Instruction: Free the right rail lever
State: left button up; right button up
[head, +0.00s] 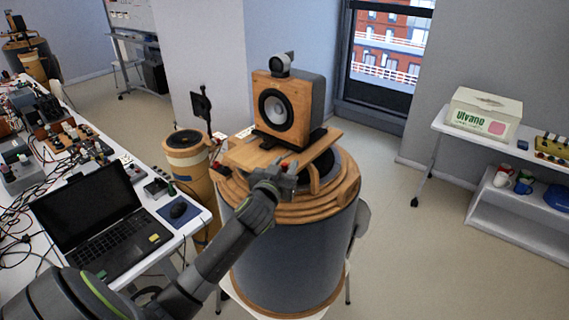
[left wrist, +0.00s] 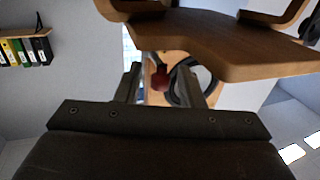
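A wooden speaker (head: 290,107) with a round black and white cone stands on dark rails on a wooden plate (head: 249,153). The plate sits atop a large grey drum with wooden rings (head: 290,250). A small red lever tip (head: 284,164) shows at the plate's front edge, partly hidden by my left gripper (head: 279,177). In the left wrist view the red tip (left wrist: 160,78) lies between the two spread fingers of my left gripper (left wrist: 173,80), with a gap visible on the right side. I cannot tell whether it touches a finger. My right gripper is out of view.
A wooden-topped cylinder (head: 186,160) stands beside the drum. A white shelf at right holds a box (head: 484,113). The floor between drum and shelf is clear.

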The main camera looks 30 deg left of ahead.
pick_arm(q)
jog(key=shift+w, duration=0.1)
grip_shut()
jog(key=shift+f, duration=0.1)
jog(key=shift+d+n+y+b, duration=0.2)
jog(key=shift+n+y+b, duration=0.3)
jog(key=shift+y+b, duration=0.3)
jog(key=shift+w+d+n+g+y+b, duration=0.4)
jog(key=shift+d+n+g+y+b, duration=0.25)
jog(key=shift+n+g+y+b, duration=2.2)
jog(key=shift+w+d+n+g+y+b, duration=0.5)
jog(key=shift+n+g+y+b, duration=0.95)
jog(key=shift+g+b, duration=1.65)
jog(key=shift+w+d+n+g+y+b, duration=0.3)
jog(key=shift+d+n+g+y+b, duration=0.45)
jog(key=shift+n+g+y+b, duration=2.35)
jog(key=shift+m+t+h+b, duration=0.8)
jog(key=shift+t+h+b, duration=0.15)
jog(key=shift+t+h, duration=0.25)
